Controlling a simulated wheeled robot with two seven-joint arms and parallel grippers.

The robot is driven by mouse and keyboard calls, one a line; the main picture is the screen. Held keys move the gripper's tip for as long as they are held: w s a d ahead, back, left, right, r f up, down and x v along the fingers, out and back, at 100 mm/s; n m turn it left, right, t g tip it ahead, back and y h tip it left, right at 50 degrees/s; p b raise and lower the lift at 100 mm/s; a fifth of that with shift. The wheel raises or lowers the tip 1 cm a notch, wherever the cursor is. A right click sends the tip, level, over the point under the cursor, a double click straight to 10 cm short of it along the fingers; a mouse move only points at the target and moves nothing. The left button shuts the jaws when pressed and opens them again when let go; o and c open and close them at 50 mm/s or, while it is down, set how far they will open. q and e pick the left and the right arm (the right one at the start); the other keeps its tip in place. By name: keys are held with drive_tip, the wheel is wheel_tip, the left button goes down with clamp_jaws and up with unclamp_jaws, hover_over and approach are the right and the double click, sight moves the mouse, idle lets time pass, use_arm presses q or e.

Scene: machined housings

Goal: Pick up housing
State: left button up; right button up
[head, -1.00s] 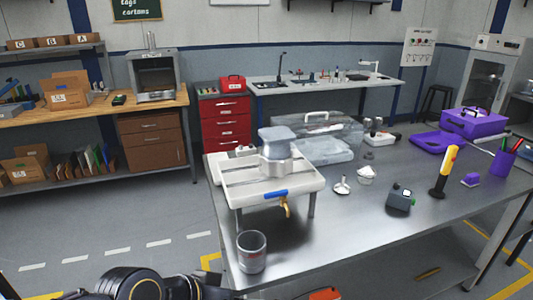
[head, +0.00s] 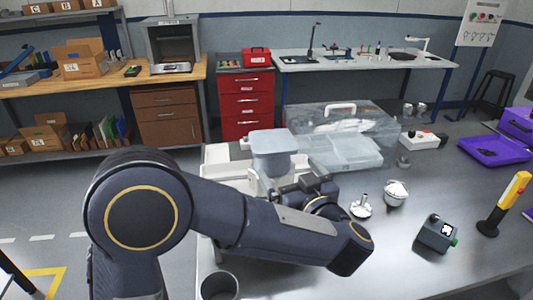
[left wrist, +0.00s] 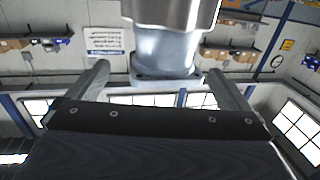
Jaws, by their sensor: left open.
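The housing (head: 273,152) is a smooth grey-blue machined part with a wide round top. It stands upright on the white tray-like stand (head: 222,160) on the steel table. In the left wrist view the housing (left wrist: 165,52) shows between the two fingers of my left gripper (left wrist: 158,72), with a gap visible on each side. My left gripper is open and holds nothing. In the head view my left gripper (head: 308,188) is just in front of and below the housing's top; its fingertips are hard to make out. My right gripper is not in view.
A clear lidded box (head: 345,140) stands behind and right of the housing. A funnel (head: 361,207), a white-filled bowl (head: 395,193), a dark device (head: 437,233) and a yellow-handled tool (head: 508,200) stand to the right. A cup (head: 219,287) stands at the near edge.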

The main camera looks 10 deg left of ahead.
sight(280, 158)
use_arm(q)
drive_tip(key=x, duration=0.2)
drive_tip(key=p+x, duration=0.1)
drive_tip(key=x, duration=0.3)
drive_tip(key=shift+a+r+p, duration=0.35)
drive_tip(key=shift+a+r, duration=0.05)
drive_tip(key=shift+a, duration=0.05)
drive_tip(key=shift+w+a, duration=0.2)
drive_tip(key=shift+w, duration=0.25)
drive_tip(key=c, duration=1.6)
drive_tip(key=shift+r, duration=0.1)
